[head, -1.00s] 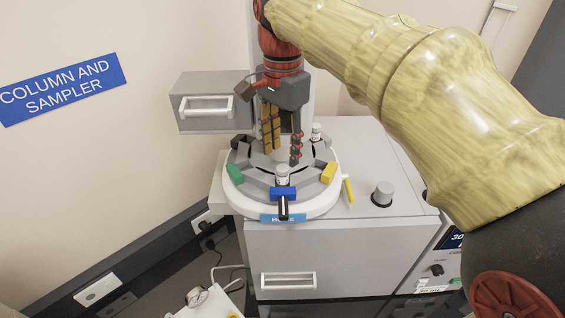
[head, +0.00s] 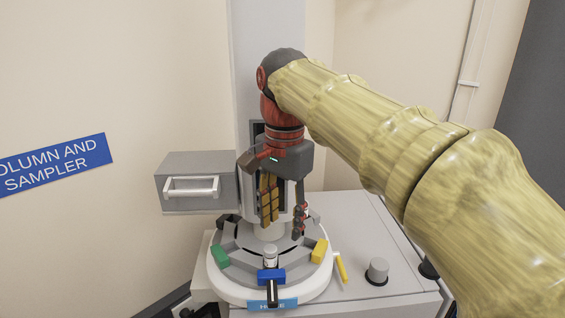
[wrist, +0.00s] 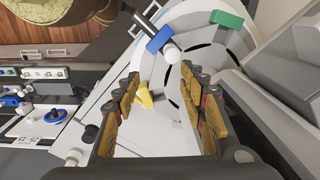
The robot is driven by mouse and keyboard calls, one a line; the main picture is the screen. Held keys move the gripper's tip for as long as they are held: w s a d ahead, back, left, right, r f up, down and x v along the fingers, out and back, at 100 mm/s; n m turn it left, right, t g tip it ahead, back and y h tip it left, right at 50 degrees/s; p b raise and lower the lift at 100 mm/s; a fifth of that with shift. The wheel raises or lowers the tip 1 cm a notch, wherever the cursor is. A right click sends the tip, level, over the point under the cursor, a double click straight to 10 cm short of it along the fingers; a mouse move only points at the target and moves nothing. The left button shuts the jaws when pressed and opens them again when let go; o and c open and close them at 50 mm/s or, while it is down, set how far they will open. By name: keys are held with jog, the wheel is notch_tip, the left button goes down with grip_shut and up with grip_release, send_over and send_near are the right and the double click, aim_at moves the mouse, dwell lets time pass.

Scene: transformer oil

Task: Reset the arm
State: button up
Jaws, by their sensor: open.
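My gripper (head: 283,215) points down over the round white carousel (head: 225,285) in the head view. Its fingers are apart with nothing between them, and it also shows open in the wrist view (wrist: 165,105). A small vial with a white cap (head: 270,256) stands at the front of the carousel, behind the blue clip (head: 271,277). In the wrist view the vial's cap (wrist: 172,53) lies beyond the fingertips, apart from them. A green clip (head: 220,256) is at the carousel's left and a yellow clip (head: 319,251) at its right.
A grey box with a handled drawer (head: 197,183) juts out left of my gripper. A grey pillar (head: 268,30) rises behind it. A grey knob (head: 377,270) and a yellow lever (head: 341,267) are on the cabinet top at the right. A blue sign (head: 55,165) is on the wall.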

jog(key=s+d+f+n+t+b, duration=0.1)
jog(key=s+d+f+b, duration=0.5)
jog(key=f, duration=0.8)
jog(key=s+d+f+n+t+b, duration=0.2)
jog(key=s+d+f+n+b, duration=0.2)
jog(key=f, duration=1)
jog(key=s+d+f+n+t+b, duration=0.2)
jog(key=s+d+f+b, duration=0.6)
jog(key=d+f+b, duration=0.3)
notch_tip(320, 180, down, 3)
jog(key=shift+s+f+b, duration=0.1)
jog(key=shift+s+b, duration=0.1)
jog(key=shift+b, duration=0.75)
jog(key=shift+c, duration=0.7)
